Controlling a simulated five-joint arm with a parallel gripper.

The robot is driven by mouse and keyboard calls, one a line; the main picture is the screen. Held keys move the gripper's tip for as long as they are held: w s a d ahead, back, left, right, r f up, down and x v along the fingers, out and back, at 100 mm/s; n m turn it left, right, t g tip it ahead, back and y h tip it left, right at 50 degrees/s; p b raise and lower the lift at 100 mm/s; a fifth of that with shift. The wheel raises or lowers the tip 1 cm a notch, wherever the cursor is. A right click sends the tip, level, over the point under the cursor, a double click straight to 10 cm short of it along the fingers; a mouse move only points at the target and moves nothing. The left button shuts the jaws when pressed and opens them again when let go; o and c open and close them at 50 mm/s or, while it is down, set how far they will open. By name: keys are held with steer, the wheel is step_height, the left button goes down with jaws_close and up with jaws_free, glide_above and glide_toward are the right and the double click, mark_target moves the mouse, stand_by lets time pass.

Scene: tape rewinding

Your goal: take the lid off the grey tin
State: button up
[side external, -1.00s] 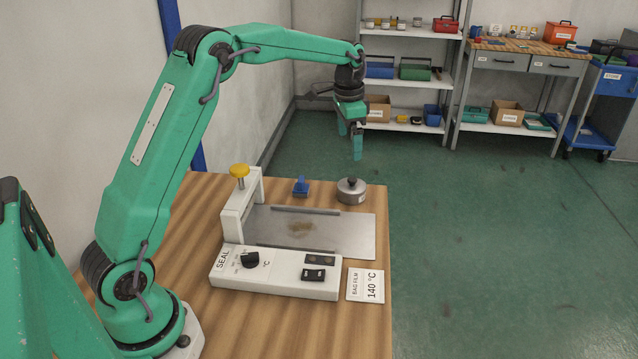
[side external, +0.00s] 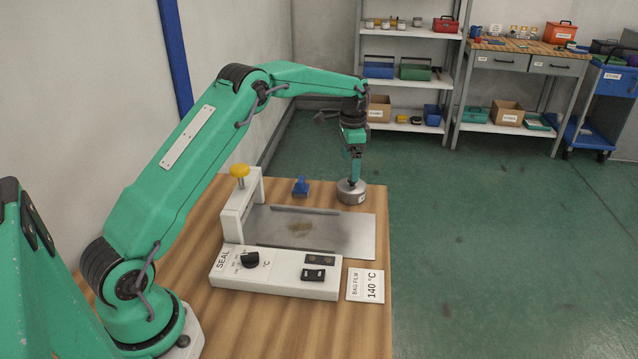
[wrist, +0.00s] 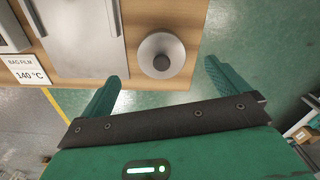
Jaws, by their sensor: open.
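The grey tin (side external: 351,196) stands upright near the far right corner of the wooden table, with its lid on. In the wrist view I see the round lid (wrist: 150,46) from above, with its dark knob (wrist: 161,63). My gripper (side external: 355,178) is open and points down at the tin; its fingers hide the knob in the side view. In the wrist view my gripper (wrist: 166,72) has one finger on each side of the tin's near edge, apart from it. I cannot tell the exact height of the fingertips above the lid.
A small blue object (side external: 301,187) is left of the tin. The table edge is close on the tin's right.

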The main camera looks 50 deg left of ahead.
steer(key=shift+f, duration=0.35)
steer(key=shift+f, duration=0.1)
steer(key=shift+f, duration=2.5)
steer(key=shift+c, duration=0.2)
steer(key=c, duration=1)
